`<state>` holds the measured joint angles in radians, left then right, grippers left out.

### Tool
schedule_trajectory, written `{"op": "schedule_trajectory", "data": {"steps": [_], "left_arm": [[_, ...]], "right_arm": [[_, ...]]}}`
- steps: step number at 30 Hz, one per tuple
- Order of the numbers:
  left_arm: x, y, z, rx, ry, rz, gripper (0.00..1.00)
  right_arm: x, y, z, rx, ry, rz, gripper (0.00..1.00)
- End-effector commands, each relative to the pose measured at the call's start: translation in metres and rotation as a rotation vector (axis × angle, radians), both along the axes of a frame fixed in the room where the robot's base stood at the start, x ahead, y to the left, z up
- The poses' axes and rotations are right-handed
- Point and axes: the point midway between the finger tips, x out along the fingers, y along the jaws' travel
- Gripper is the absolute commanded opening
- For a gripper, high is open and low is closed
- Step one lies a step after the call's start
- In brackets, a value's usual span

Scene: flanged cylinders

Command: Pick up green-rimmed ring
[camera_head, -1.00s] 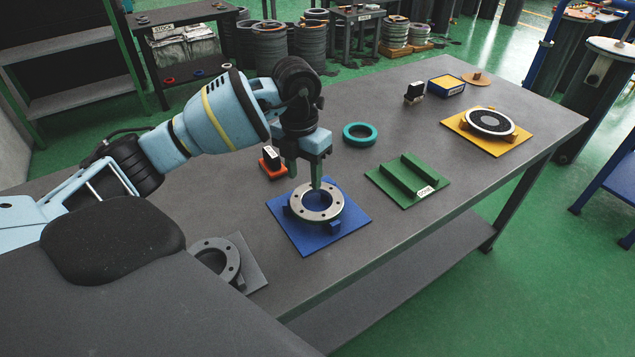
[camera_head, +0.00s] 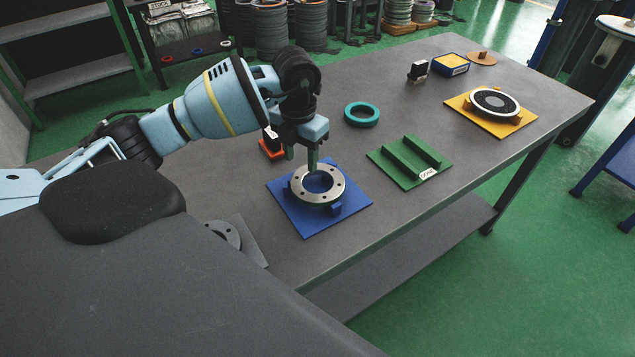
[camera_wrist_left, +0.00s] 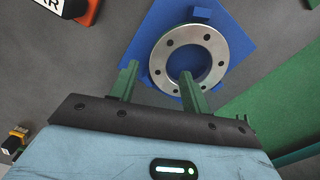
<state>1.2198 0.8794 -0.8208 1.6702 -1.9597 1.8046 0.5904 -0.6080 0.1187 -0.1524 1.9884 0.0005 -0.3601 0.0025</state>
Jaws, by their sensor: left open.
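A teal-green ring (camera_head: 362,114) lies flat on the grey table (camera_head: 235,200), behind and right of my left gripper and apart from it. A teal edge (camera_wrist_left: 300,155) at the lower right of the left wrist view may be the same ring. My left gripper (camera_head: 302,160) is open and points down at the far rim of a metal flange (camera_head: 333,192) on a blue plate (camera_head: 345,215). In the left wrist view its green fingers (camera_wrist_left: 158,75) are parted beside the flange (camera_wrist_left: 213,45), one overlapping its rim. I cannot tell whether they touch. My right gripper is out of view.
A green fixture plate (camera_head: 395,172) with two ribs stands right of the blue plate. A yellow plate (camera_head: 515,125) with a white-rimmed disc is farther right. A grey flange (camera_head: 226,234) lies left.

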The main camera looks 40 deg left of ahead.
Motion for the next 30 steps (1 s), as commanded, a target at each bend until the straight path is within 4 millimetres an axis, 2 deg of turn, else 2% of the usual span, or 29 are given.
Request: {"op": "schedule_trajectory", "data": {"steps": [3, 7, 17, 27, 30], "left_arm": [[-0.001, 0.000, -0.018, 0.001, 0.003, 0.000, 0.47], [0.000, 0.000, -0.033, 0.001, 0.002, 0.000, 0.47], [0.000, 0.000, -0.038, 0.001, 0.000, -0.001, 0.46], [0.000, 0.001, -0.038, 0.001, 0.000, 0.000, 0.01], [0.000, 0.001, -0.038, 0.001, 0.000, 0.000, 0.00]], "right_arm": [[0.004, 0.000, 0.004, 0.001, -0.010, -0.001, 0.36], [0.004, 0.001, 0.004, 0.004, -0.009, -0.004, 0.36], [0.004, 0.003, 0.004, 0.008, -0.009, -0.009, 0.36], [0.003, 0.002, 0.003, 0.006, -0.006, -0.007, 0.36], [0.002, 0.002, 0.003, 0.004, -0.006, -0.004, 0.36]]}}
